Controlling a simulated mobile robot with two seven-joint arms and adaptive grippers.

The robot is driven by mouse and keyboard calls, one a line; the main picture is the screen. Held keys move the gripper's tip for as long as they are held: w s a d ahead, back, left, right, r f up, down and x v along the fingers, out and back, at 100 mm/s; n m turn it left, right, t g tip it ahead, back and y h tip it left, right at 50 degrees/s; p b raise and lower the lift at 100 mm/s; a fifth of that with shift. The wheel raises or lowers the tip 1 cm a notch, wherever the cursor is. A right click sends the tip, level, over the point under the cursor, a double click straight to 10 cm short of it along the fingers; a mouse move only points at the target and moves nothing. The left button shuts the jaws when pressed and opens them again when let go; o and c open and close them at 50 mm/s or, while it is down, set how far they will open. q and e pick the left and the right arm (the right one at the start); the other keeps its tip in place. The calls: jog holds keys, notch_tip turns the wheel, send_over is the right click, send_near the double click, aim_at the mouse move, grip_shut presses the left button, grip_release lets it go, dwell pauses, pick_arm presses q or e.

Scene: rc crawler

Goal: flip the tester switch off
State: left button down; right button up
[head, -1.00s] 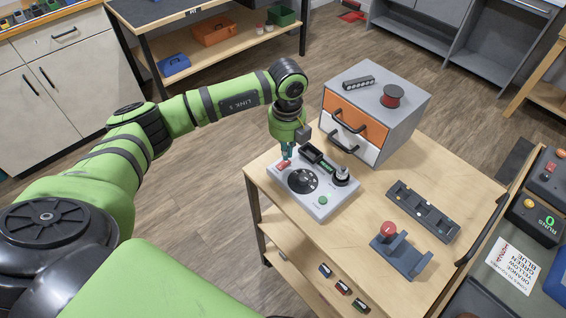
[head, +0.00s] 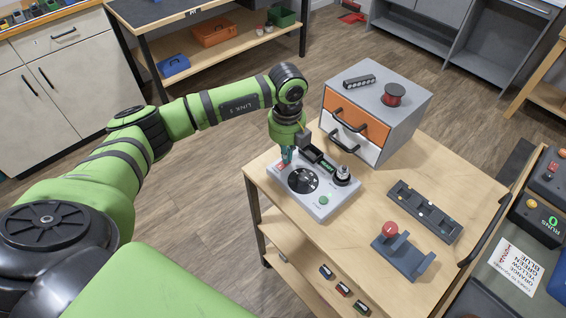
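My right gripper is not in view.
A grey cabinet (head: 408,107) with orange and white drawers stands behind the tester. A grey tray (head: 425,211) and a stand with a red knob (head: 391,229) lie to the right. Small toy cars (head: 343,289) are on the lower shelf. A second bench (head: 518,262) borders the cart's right.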

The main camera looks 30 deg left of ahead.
pick_arm(q)
jog(key=shift+s+f, duration=0.1)
jog(key=shift+f, duration=0.3)
jog(key=shift+r, duration=0.2)
jog(key=shift+r+p, duration=0.4)
jog(key=shift+r, duration=0.2)
jog(key=shift+r+p, duration=1.85)
jog(key=shift+r, duration=0.95)
jog(key=shift+d+f, duration=0.1)
